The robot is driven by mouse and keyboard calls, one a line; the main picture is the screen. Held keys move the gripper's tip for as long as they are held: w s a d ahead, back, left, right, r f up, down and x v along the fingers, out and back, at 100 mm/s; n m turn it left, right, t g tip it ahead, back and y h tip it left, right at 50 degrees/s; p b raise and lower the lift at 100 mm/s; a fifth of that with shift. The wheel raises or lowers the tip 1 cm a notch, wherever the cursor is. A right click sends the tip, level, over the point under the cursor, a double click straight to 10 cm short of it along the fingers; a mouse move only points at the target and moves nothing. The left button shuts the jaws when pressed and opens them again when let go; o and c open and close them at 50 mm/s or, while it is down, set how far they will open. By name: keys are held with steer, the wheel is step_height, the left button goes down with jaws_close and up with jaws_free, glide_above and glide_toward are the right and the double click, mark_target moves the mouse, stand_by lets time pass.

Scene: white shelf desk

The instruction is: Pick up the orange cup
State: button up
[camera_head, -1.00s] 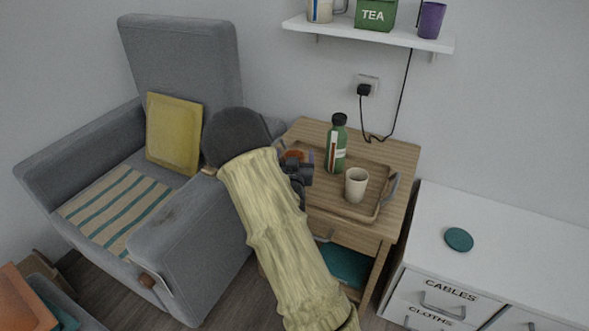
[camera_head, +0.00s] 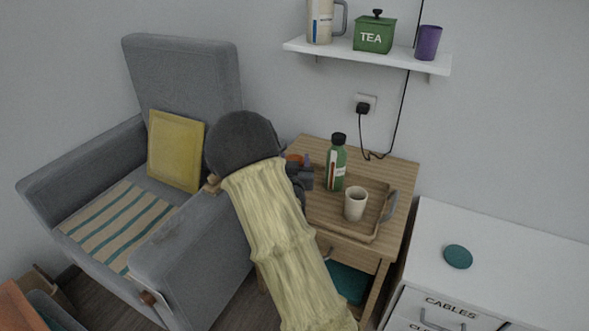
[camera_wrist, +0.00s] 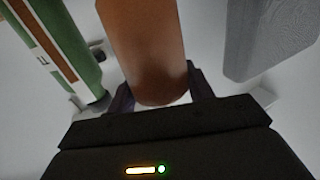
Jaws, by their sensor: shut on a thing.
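The orange cup (camera_wrist: 145,50) fills the upper middle of the wrist view, between the fingers of my gripper (camera_wrist: 160,95). My gripper is shut on it. In the head view only a small orange patch of the cup (camera_head: 294,159) shows, beside my dark gripper (camera_head: 302,172) and near the left side of the wooden tray (camera_head: 372,237). My forearm hides most of it there. Whether the cup's base is clear of the tray cannot be seen.
A green bottle (camera_head: 337,164) stands on the tray just right of my gripper, and a cream cup (camera_head: 355,204) stands further right. A grey armchair (camera_head: 190,240) is close on the left. A wall shelf (camera_head: 375,53) is above.

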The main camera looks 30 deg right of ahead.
step_height(320, 180, up, 5)
steer(key=shift+f+p, duration=0.1)
steer(key=shift+p, duration=0.45)
